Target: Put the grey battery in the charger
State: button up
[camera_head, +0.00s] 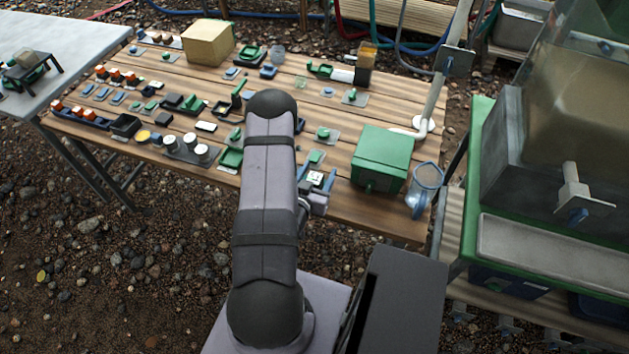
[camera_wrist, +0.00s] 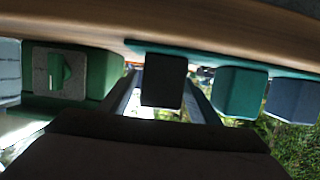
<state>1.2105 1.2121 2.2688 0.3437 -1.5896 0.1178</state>
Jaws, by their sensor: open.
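My gripper (camera_head: 316,184) is low over the front edge of the wooden bench, partly hidden behind my arm. In the wrist view its two dark fingers stand apart. A dark grey block (camera_wrist: 163,80), which may be the grey battery, shows between them; I cannot tell whether they touch it. The block sits against a teal strip, with a green block (camera_wrist: 240,92) and a blue-grey block (camera_wrist: 292,101) to its right. A green housing (camera_wrist: 105,72) with a grey panel and green knob is at the left. I cannot tell which thing is the charger.
A green box (camera_head: 382,157) and a clear jug (camera_head: 425,183) stand right of my gripper. The bench (camera_head: 300,100) carries many small parts, a cardboard-coloured box (camera_head: 208,42) and an upright pipe (camera_head: 434,95). A large green-framed machine (camera_head: 545,250) is at the right.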

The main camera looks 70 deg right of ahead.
jog(key=shift+d+f, duration=0.1)
jog(key=shift+d, duration=0.2)
jog(key=c, duration=1.4)
jog(key=shift+r, duration=5)
